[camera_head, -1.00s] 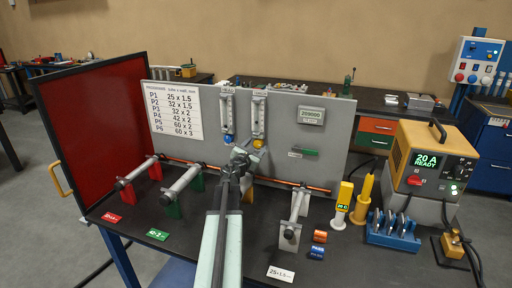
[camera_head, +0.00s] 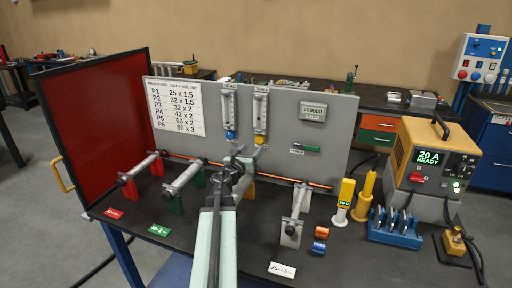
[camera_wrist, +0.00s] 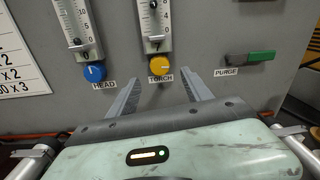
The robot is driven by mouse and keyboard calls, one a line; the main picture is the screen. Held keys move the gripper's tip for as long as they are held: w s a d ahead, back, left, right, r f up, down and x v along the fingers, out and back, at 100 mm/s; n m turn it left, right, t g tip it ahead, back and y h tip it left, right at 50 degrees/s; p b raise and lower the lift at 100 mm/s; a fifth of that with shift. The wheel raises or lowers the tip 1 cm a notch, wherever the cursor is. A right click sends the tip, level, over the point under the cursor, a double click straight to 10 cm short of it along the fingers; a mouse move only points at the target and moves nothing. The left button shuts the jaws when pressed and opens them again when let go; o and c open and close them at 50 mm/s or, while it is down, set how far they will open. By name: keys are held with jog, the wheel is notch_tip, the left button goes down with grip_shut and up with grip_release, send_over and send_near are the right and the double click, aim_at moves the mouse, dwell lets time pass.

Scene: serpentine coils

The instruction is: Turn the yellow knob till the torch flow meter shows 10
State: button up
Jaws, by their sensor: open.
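The yellow knob (camera_wrist: 159,66) sits under the torch flow meter (camera_wrist: 155,25), above a TORCH label, in the wrist view. The meter's upper scale is cut off there and I cannot read its value surely. In the head view the knob (camera_head: 259,140) and meter (camera_head: 260,112) are on the upright grey panel. My gripper (camera_wrist: 164,80) is open and empty, with its fingers below and to either side of the knob, apart from it as far as I can tell. In the head view my gripper (camera_head: 246,153) is just below the knob.
The blue HEAD knob (camera_wrist: 94,73) is left of the yellow one. A green PURGE handle (camera_wrist: 258,56) is to the right. Tubes on stands (camera_head: 184,180) flank my arm below. A yellow power source (camera_head: 431,155) stands at the right.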

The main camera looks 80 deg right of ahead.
aim_at(259, 142)
jog(key=shift+f+n+b, duration=0.3)
jog(key=shift+f, duration=0.15)
jog(key=shift+d+r, duration=0.15)
jog(key=shift+d, duration=0.15)
jog(key=x, duration=0.7)
jog(key=shift+s+d, duration=0.1)
jog(key=shift+d, duration=0.05)
grip_shut()
jog(key=shift+m, duration=0.4)
jog(key=m, duration=0.3)
jog(key=shift+p, duration=0.35)
jog(key=shift+m, duration=1.9)
